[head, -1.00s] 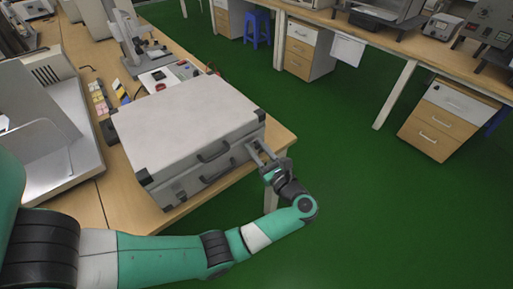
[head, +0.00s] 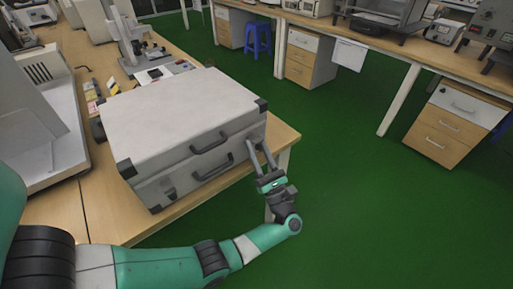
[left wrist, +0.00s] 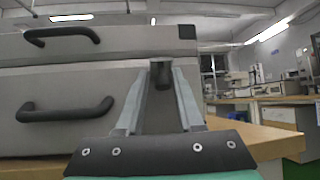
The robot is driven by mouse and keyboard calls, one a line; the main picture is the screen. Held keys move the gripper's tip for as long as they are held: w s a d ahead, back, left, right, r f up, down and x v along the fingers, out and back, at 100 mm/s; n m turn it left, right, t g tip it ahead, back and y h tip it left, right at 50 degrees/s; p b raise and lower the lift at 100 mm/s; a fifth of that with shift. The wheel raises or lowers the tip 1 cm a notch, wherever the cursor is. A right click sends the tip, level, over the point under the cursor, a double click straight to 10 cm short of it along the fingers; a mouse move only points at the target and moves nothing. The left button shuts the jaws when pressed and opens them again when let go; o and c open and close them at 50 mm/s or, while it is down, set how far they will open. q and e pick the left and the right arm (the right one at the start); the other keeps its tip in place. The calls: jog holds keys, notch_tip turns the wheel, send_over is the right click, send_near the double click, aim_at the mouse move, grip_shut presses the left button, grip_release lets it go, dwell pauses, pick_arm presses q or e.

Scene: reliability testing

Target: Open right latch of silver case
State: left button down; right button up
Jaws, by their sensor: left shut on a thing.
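The silver case (head: 170,115) lies closed on the wooden table, its front with two dark handles facing the green floor. In the left wrist view its grey front (left wrist: 75,80) fills the left side. My left gripper (head: 260,147) is at the right end of that front. It is shut on the dark right latch (left wrist: 161,74), which sits between its two grey fingers. The fingers hide most of this latch in the head view. The left latch (head: 168,187) shows on the front near the left corner. My right gripper is in neither view.
The wooden table (head: 283,135) ends just right of the case, with open green floor (head: 350,190) beyond. A microscope (head: 132,45) and small items stand behind the case. A white device (head: 45,130) stands left of it.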

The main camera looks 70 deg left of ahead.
pick_arm(q)
jog(key=shift+w+a+f+m+t+y, duration=0.1)
jog(key=shift+a+f+m+t+y, duration=0.05)
jog(key=shift+f+m+t+y, duration=0.3)
jog(key=shift+r+y, duration=0.1)
jog(key=shift+y, duration=0.15)
jog(key=c, duration=0.9)
grip_release()
jog(key=shift+o, duration=0.7)
jog(key=shift+w+r, duration=0.1)
jog(key=shift+w, duration=0.1)
jog(key=shift+s, duration=0.15)
